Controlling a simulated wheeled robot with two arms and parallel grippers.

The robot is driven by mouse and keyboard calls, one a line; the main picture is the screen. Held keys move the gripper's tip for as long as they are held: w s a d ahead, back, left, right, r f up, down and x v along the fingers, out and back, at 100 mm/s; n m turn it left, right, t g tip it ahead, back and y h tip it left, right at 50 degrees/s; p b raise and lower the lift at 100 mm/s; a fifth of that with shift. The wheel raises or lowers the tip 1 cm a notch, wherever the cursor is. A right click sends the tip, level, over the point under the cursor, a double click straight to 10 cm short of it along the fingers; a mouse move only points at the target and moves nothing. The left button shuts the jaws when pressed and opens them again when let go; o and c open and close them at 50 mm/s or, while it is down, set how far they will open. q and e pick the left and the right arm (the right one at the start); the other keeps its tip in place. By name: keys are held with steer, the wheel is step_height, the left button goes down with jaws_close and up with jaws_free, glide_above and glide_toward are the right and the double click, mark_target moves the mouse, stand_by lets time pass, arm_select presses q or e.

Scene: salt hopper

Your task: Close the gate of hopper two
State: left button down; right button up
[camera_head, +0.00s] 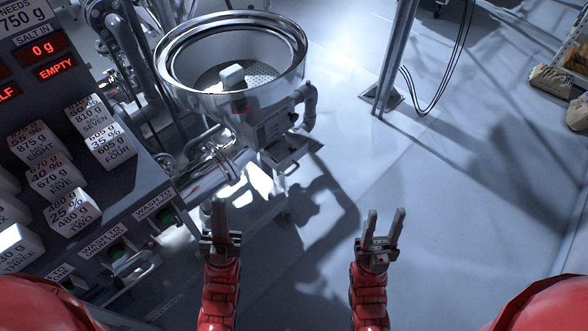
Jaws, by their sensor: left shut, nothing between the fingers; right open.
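A shiny steel hopper bowl (172,65) with a perforated floor stands at the upper middle. A white block (232,76) lies inside it. A grey fitting (270,128) and a flat plate (292,153) sit below the bowl's right front; I cannot tell whether either is the gate. No number is readable on the hopper, so I cannot tell whether it is hopper two. My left gripper (219,207) is shut and empty, in front of the hopper and apart from it. My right gripper (386,213) is open and empty over the floor, further right.
A dark panel (120,195) at the left holds several white labelled blocks, including one marked TWO (73,212). A display (48,60) above reads 0 g and EMPTY. "WASH TO DRAIN" labels (155,204) line its edge.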

arm_select(q)
steer(key=w+d+f+m+g+b, duration=0.3)
steer(key=w+d+f+g+b, duration=0.1)
steer(key=f, duration=0.4)
steer(key=w+d+f+m+g+b, duration=0.3)
steer(key=w+d+f+m, duration=0.1)
steer(key=f, duration=0.3)
steer(key=w+d+f+m+g+b, duration=0.3)
steer(key=w+d+f+g+b, duration=0.1)
steer(key=f, duration=0.4)
steer(key=w+a+f+m+g+y+b, duration=0.1)
steer(key=w+f+m+y+b, duration=0.15)
steer(key=w+f, duration=0.45)
steer(key=w+f+m+g+y+b, duration=0.15)
steer(key=f+y+b, duration=0.25)
steer(key=f, duration=0.7)
steer(key=w+d+r, duration=0.1)
steer(key=w+d, duration=0.1)
steer(key=w, duration=0.9)
steer(key=shift+w+r+m+t, duration=0.4)
steer(key=shift+t, duration=0.05)
steer(key=shift+d, duration=0.1)
